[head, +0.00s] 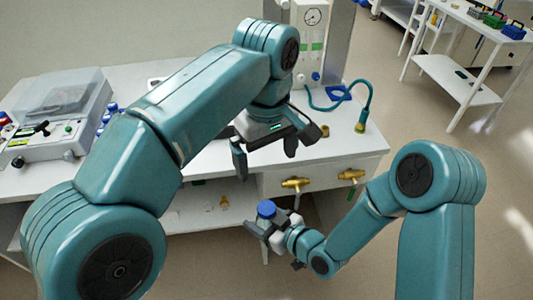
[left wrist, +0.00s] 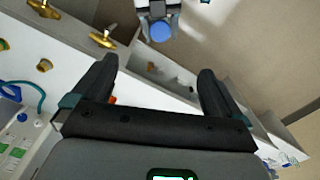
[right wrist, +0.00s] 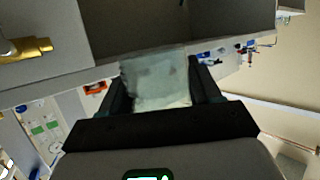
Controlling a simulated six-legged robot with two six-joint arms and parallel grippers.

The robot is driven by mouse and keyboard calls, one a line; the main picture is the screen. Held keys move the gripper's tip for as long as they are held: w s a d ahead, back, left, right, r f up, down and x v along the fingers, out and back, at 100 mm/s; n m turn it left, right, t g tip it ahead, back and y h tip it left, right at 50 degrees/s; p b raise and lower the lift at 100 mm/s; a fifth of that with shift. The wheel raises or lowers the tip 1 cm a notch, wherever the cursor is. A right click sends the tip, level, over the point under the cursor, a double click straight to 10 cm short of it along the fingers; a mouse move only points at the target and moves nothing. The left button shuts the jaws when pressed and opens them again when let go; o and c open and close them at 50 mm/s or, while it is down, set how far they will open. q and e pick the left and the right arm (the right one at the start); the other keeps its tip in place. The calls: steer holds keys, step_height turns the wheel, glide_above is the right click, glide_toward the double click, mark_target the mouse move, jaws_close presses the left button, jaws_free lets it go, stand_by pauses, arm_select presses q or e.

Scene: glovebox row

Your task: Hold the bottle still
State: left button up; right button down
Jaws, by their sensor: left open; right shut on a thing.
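The bottle has a blue cap (head: 267,209) and shows in front of the bench. My right gripper (head: 272,228) is shut on it. In the right wrist view the pale, translucent bottle body (right wrist: 156,80) sits between the two fingers. My left gripper (head: 266,158) is open and empty, above and apart from the bottle, over the bench's front edge. In the left wrist view the blue cap (left wrist: 161,31) shows at the top, beyond the spread fingers. In the head view most of the bottle body is hidden by my right gripper.
The white bench (head: 345,145) carries a device with a clear lid (head: 65,95) at left and a teal hose (head: 366,100) at right. Brass valves (head: 295,183) stick out from the bench front near the bottle. Open floor lies at right.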

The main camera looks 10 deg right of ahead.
steer(key=shift+w, duration=0.1)
arm_select(q)
steer(key=w+a+f+m+h, duration=0.1)
steer(key=w+a+f+h, duration=0.15)
steer(key=f, duration=0.75)
steer(key=w+a+f+m+g+h, duration=0.1)
steer(key=a+f+m+h, duration=0.2)
steer(key=f, duration=0.7)
steer(key=w+a+f+h, duration=0.2)
steer(key=a+f, duration=0.2)
steer(key=f, duration=0.6)
steer(key=s+a+f+n+y, duration=0.1)
steer(key=s+a+f+y, duration=0.3)
steer(key=s+f, duration=0.6)
steer(key=s+a+f+t, duration=0.1)
steer(key=s+a, duration=0.3)
steer(key=s, duration=0.8)
steer(key=shift+s+f, duration=0.25)
steer(key=shift+f, duration=0.4)
steer(key=shift+h, duration=0.25)
